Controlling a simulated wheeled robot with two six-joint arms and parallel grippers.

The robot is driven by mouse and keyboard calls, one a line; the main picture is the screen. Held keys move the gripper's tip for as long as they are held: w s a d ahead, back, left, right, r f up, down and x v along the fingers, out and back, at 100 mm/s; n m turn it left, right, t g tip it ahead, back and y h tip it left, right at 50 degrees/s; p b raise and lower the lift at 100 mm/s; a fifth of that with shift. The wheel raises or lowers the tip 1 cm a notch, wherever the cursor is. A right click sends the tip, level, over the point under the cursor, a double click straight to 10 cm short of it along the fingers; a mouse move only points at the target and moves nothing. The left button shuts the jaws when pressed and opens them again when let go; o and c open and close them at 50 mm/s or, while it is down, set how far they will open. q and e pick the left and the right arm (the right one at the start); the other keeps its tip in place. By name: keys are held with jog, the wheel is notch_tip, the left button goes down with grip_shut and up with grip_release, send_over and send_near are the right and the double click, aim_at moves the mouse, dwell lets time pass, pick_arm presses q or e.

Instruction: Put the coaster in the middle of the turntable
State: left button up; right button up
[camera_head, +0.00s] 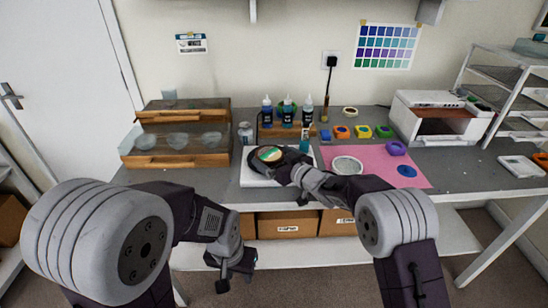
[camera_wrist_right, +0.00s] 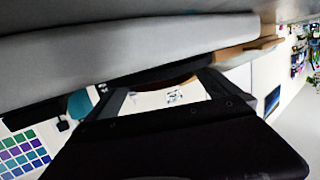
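The coaster (camera_head: 270,154) is a small round piece with a brown rim and a teal and cream top, over the white board at the left of the bench. My right gripper (camera_head: 272,163) is at it, with dark fingers on either side. In the right wrist view the fingers (camera_wrist_right: 163,97) stand apart, and a brown curved edge (camera_wrist_right: 178,84) spans between them. A pale round disc (camera_head: 347,165), which looks like the turntable, lies on the pink mat with nothing on it. My left gripper (camera_head: 235,279) hangs low before the bench, empty, fingers apart.
The white board (camera_head: 252,181) lies under my right gripper. The pink mat (camera_head: 402,178) also bears a purple ring (camera_head: 396,148) and a blue disc (camera_head: 407,171). Bottles (camera_head: 287,114), small coloured pieces (camera_head: 362,131), a wooden case (camera_head: 176,158) and a white oven-like box (camera_head: 436,118) stand around.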

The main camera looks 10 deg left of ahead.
jog(key=shift+r, duration=0.2)
jog(key=v, duration=1.2)
jog(key=shift+r, duration=0.1)
jog(key=shift+r, duration=0.1)
